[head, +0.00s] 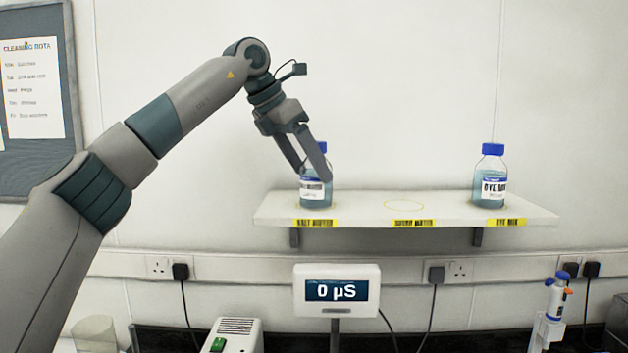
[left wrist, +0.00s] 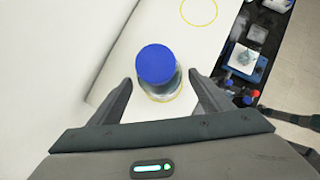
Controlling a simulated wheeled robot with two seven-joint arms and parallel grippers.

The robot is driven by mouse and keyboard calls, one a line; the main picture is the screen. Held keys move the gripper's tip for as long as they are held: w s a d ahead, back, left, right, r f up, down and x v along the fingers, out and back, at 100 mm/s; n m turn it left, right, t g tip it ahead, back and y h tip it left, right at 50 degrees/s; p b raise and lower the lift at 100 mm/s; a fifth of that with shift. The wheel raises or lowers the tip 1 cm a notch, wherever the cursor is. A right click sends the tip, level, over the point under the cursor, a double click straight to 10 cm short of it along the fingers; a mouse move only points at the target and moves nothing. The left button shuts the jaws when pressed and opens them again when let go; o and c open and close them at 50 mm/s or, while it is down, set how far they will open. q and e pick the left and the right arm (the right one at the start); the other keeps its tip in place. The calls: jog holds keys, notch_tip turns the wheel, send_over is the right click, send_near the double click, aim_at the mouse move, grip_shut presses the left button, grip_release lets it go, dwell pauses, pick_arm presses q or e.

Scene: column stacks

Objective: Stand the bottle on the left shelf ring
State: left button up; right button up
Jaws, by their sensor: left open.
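A bottle (head: 316,192) with a blue cap and blue liquid stands upright at the left end of the wall shelf (head: 360,207), above the leftmost yellow label. In the left wrist view the bottle's cap (left wrist: 156,64) is seen from above, with part of a yellow ring (left wrist: 166,99) around its base. My left gripper (head: 308,172) is open. Its fingers reach down at the bottle, one on each side, with gaps visible in the left wrist view (left wrist: 157,90). The fingers hide part of the bottle in the head view.
A second blue-capped bottle (head: 490,178) labelled dye stands at the shelf's right end. An empty yellow ring (head: 403,205) lies mid-shelf. The wall above the shelf is clear.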

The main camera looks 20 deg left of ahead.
pick_arm(q)
jog(key=b+v, duration=0.1)
jog(key=v, duration=0.7)
